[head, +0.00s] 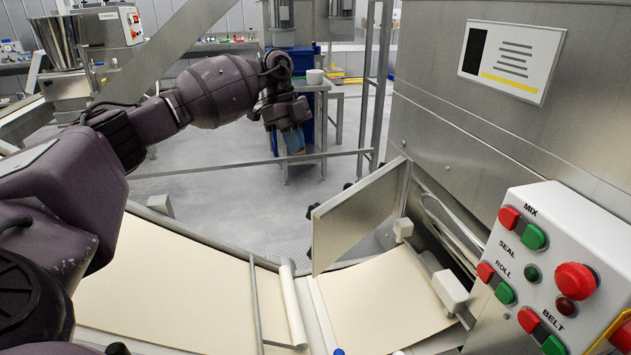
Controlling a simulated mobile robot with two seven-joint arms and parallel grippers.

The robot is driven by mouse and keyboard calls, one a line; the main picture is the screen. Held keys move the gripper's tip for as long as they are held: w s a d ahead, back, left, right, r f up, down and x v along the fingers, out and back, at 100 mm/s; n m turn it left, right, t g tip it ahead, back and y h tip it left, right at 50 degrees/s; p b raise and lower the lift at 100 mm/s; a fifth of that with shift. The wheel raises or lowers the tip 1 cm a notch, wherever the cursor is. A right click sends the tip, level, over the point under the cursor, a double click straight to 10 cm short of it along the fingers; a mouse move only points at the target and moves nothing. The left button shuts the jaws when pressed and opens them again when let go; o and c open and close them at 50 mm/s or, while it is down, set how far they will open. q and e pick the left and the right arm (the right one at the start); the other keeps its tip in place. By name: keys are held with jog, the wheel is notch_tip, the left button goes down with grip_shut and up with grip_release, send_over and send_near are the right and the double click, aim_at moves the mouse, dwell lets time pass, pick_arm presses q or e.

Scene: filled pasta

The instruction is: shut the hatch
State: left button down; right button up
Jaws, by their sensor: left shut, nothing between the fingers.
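The hatch appears to be the flat metal panel (352,218) standing tilted up over the dough sheet, beside the large steel machine. Its far right edge meets the machine's side frame, and it looks open. My left gripper (293,143) is shut and empty. It hangs in the air with its fingers pointing down, beyond the panel and up to its left in the picture, clear of it. My left arm reaches across from the left. My right gripper is not in view.
Pale dough sheets (180,280) run across the front, with a white roller (292,305) and thin bar over them. A control box (545,262) with red and green buttons juts out at right. A horizontal rail (240,166) crosses behind; open floor lies beyond.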

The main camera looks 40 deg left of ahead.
pick_arm(q)
jog(key=d+f, duration=0.2)
jog(key=f, duration=0.1)
jog(key=d+f, duration=0.2)
jog(key=f, duration=0.1)
jog(key=s+d+f, duration=0.1)
jog(key=d+f, duration=0.1)
jog(key=f, duration=0.1)
jog(key=shift+d, duration=0.4)
jog(key=shift+d+f, duration=0.1)
jog(key=shift+d, duration=0.3)
jog(key=shift+d, duration=0.1)
